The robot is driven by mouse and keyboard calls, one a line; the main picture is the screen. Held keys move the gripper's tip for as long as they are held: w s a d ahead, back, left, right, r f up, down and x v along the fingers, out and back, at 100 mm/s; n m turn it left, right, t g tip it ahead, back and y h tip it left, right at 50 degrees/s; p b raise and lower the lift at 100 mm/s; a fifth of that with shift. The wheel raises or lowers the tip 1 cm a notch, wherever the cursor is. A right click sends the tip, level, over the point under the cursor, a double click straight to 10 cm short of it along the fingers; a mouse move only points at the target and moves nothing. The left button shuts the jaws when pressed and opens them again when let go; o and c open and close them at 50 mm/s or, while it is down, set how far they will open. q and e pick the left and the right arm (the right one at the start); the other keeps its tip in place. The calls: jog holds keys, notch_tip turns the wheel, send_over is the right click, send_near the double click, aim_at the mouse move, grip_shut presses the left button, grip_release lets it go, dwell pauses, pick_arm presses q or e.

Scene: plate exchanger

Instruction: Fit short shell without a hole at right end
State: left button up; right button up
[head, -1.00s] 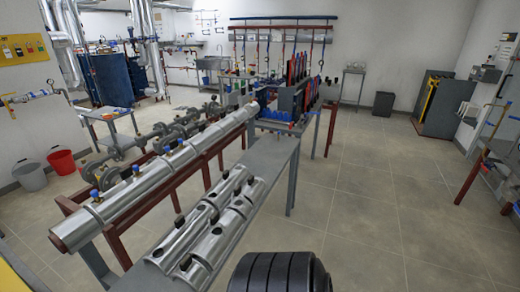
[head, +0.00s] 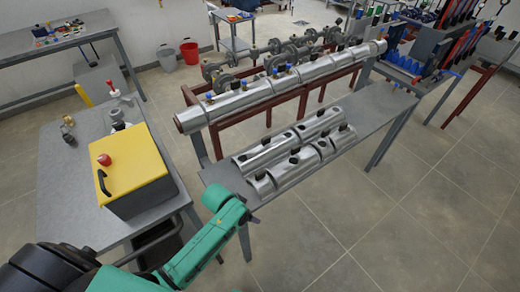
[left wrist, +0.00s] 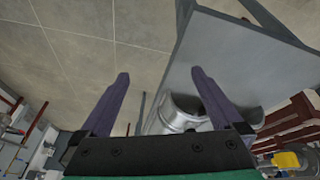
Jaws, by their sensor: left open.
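Several silver half-round shells with dark knobs or holes lie in two rows on the grey bench: a back row (head: 266,152) and a front row (head: 294,168). Which one is the short shell without a hole I cannot tell. The silver-clad pipe (head: 242,99) runs on a red-brown frame behind them, its right end (head: 380,47) far off. My green left arm reaches toward the bench's near left end; its fingers are not clear there. In the left wrist view my left gripper (left wrist: 160,100) is open and empty, with a silver shell (left wrist: 182,112) beyond its fingers. My right gripper is unseen.
The grey bench (head: 375,112) is bare toward its right end. A yellow-topped box (head: 128,160) stands on a side table (head: 65,195) at left. Blue-capped valves (head: 210,97) stick up along the pipe. Open floor (head: 420,210) lies at right.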

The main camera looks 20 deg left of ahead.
pick_arm(q)
jog(key=w+d+r+m+h+p, duration=0.1)
jog(key=w+d+r+m, duration=0.3)
jog(key=w+r, duration=0.45)
notch_tip(320, 180, up, 7)
jog(key=g+y, duration=0.1)
jog(key=y, duration=0.1)
send_over(259, 173)
jog(key=b+x, duration=0.2)
jog(key=s+b+x, duration=0.1)
jog(key=b+x, duration=0.1)
jog(key=b, duration=0.1)
jog(key=a+b+x, duration=0.1)
jog(key=b+x, duration=0.1)
jog(key=x, duration=0.1)
jog(key=shift+s+d+f+b, duration=0.1)
jog(key=shift+s+f+b, duration=0.15)
jog(key=shift+b, duration=0.05)
jog(key=shift+s+x, duration=0.25)
jog(key=shift+x, duration=0.85)
jog(key=shift+f+b, duration=0.35)
jog(key=shift+f, duration=0.3)
grip_shut()
